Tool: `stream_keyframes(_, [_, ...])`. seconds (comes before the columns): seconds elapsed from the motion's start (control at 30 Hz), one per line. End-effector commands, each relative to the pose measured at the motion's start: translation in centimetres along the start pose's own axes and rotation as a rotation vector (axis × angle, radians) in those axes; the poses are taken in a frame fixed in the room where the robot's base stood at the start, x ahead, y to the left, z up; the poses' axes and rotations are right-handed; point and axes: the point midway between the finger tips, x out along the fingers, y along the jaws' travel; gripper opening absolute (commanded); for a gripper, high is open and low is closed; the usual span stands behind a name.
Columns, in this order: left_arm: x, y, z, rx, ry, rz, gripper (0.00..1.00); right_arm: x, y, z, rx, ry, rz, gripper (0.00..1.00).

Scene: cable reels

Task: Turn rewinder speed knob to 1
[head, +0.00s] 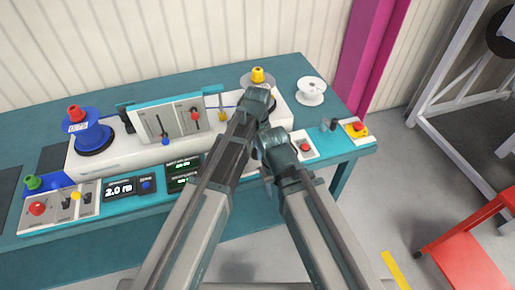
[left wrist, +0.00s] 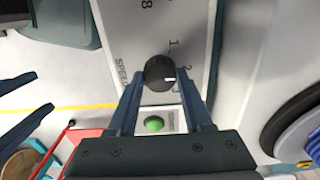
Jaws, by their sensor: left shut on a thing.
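The black speed knob (left wrist: 157,70) shows in the left wrist view on a pale panel (left wrist: 197,25) with printed numbers and the word SPEED. Its white pointer mark faces right, towards the printed 2 and 3, away from the 1. My left gripper (left wrist: 160,84) is shut on the knob, one finger at each side. A green button (left wrist: 154,124) sits below the knob, between the fingers. In the head view my arms hide the knob.
The long white machine (head: 105,150) stands on the teal table (head: 300,70). A blue reel (head: 85,128) is at its left and a white spool (head: 311,91) at the back right. A red button (head: 305,147) and a yellow-based red button (head: 357,129) sit at the right.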

Motion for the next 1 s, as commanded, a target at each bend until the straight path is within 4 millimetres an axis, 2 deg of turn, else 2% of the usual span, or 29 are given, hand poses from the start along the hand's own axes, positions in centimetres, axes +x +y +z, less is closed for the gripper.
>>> stream_keyframes(0.03, [0.00, 0.00, 0.00, 0.000, 0.000, 0.000, 0.12, 0.00, 0.00, 0.00, 0.000, 0.000, 0.000, 0.50])
stream_keyframes(0.1, [0.00, 0.00, 0.00, 0.000, 0.000, 0.000, 0.00, 0.00, 0.00, 0.00, 0.000, 0.000, 0.000, 0.50])
stream_keyframes(0.47, [0.01, 0.00, 0.00, -0.063, 0.000, 0.000, 0.00, 0.01, 0.00, 0.00, 0.000, 0.000, 0.000, 0.50])
stream_keyframes(1.0, [0.01, 0.00, 0.00, -0.523, 0.000, 0.000, 0.00, 0.01, 0.00, 0.00, 0.000, 0.000, 0.000, 0.50])
